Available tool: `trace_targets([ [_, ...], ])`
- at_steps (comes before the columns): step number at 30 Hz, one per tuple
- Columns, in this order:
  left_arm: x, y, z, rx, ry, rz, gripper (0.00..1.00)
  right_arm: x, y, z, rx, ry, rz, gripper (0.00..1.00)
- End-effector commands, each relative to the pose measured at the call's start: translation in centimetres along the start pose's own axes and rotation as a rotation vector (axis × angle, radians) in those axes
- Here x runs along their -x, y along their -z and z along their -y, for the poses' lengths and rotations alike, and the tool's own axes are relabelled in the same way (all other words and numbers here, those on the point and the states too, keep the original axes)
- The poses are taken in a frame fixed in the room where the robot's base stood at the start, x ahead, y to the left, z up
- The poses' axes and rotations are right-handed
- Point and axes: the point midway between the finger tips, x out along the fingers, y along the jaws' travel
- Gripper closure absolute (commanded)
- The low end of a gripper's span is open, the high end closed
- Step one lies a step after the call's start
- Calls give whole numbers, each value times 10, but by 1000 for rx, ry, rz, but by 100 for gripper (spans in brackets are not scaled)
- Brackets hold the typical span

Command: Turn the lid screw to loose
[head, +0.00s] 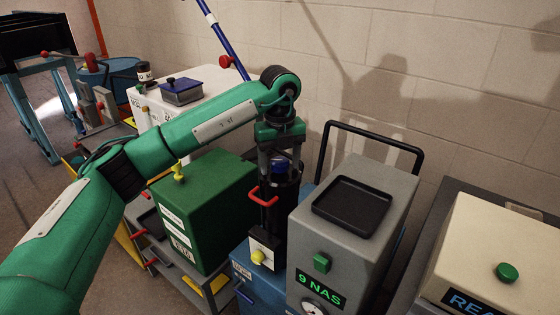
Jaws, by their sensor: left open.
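My left gripper (280,160) comes down from above over a black upright cylinder (281,195). I cannot tell whether the fingers touch the cap. A red handle (263,200) sticks out from the cylinder's side, and a yellow knob (258,257) is on a white block below. My right gripper is not in view.
A green box (205,205) stands left of the cylinder. A grey unit (390,190) with a black tray (352,201) and a "9 NAS" display (320,289) stands right. A black bar frame (375,135) rises behind it. A cream box (500,245) with a green button is far right.

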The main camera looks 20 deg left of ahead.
Motion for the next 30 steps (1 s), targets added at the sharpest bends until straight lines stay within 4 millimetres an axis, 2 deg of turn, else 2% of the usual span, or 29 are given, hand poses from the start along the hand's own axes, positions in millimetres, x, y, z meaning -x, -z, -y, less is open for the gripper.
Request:
trace_targets([
  [5, 20, 0, 1, 0, 4, 3, 36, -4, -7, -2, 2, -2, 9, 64],
  [13, 83, 0, 1, 1, 5, 5, 36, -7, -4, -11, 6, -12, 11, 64],
  [18, 110, -1, 0, 1, 3, 4, 36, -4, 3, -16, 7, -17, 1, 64],
  [24, 130, -1, 0, 1, 1, 2, 36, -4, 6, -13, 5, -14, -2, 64],
  [30, 137, 0, 0, 1, 1, 1, 36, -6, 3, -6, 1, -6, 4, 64],
])
